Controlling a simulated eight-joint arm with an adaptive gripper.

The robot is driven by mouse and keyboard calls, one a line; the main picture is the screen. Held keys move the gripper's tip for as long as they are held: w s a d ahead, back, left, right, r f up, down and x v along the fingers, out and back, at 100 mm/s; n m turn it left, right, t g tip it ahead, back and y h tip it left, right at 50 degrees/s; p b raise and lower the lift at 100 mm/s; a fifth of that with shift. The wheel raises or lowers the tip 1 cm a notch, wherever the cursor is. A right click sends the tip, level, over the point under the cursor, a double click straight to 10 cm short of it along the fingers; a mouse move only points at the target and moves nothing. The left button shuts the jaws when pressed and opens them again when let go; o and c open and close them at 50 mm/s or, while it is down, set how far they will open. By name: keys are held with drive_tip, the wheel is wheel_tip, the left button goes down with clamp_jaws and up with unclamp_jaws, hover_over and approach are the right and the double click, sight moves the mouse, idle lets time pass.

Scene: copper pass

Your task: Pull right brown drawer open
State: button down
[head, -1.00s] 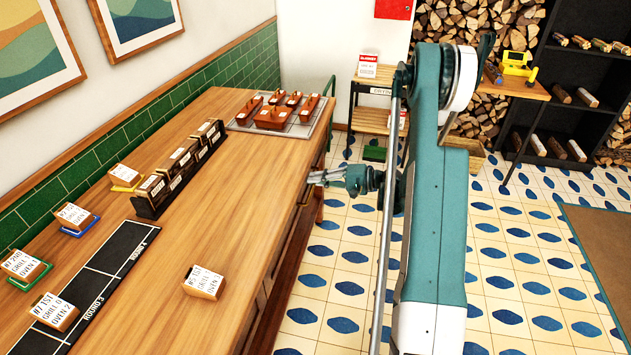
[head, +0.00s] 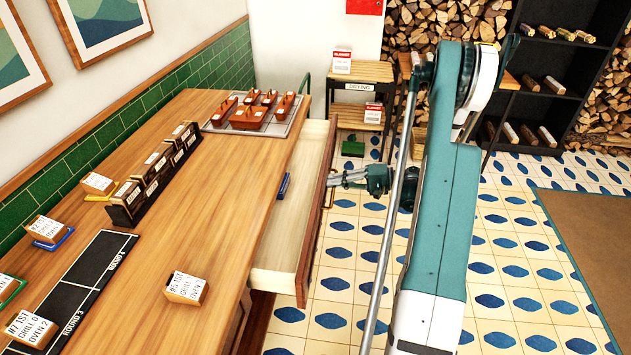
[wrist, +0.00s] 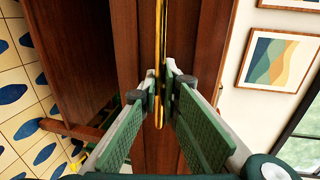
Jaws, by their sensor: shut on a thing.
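The brown drawer (head: 311,235) sticks out from the right side of the wooden counter, well open, its pale inside showing. Its gold bar handle (head: 328,197) is on the outer face. My gripper (head: 334,181) is at the handle, reaching in from the right. In the wrist view the gold handle (wrist: 160,45) runs upright between the two green-padded fingers, which are shut on it. A small dark blue item (head: 284,186) shows at the drawer's inner edge by the counter.
The counter (head: 215,215) holds a tray (head: 216,127) of brown moulds, a dark rack (head: 128,212) and several labelled blocks. A drying stand (head: 360,70) is behind. Tiled floor (head: 335,290) right of the drawer is clear.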

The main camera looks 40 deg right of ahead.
drive_tip(key=f+v, duration=0.2)
drive_tip(key=v, duration=1)
drive_tip(key=s+f+v, duration=0.1)
drive_tip(key=f+v, duration=0.2)
drive_tip(key=v, duration=1)
drive_tip(key=shift+d, duration=0.35)
drive_tip(key=shift+w+f, duration=0.1)
drive_tip(key=shift+f, duration=0.05)
drive_tip(key=c, duration=2.8)
unclamp_jaws()
